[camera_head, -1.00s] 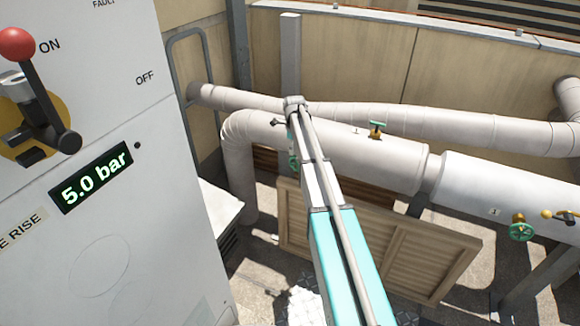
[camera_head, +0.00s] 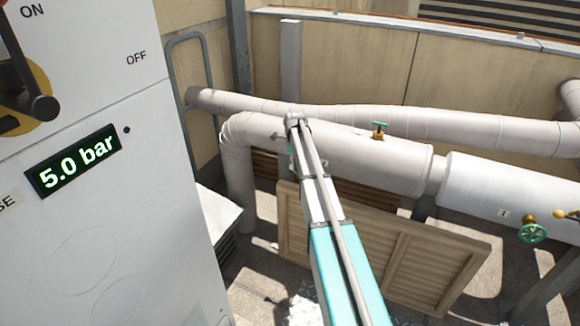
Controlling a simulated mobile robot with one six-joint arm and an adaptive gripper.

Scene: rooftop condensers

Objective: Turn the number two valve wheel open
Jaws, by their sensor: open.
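Another green wheel (camera_head: 532,233) sits on the front of the pipe section at the far right, by a small white tag (camera_head: 503,213) too small to read for sure. My arm reaches from the bottom middle to the pipe.
A white cabinet (camera_head: 110,230) fills the left, with a lever switch (camera_head: 32,92) and a display (camera_head: 75,160) reading 5.0 bar. A yellow-knobbed handle (camera_head: 562,213) is near the far-right wheel. A slatted wooden panel (camera_head: 440,270) leans below the pipe.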

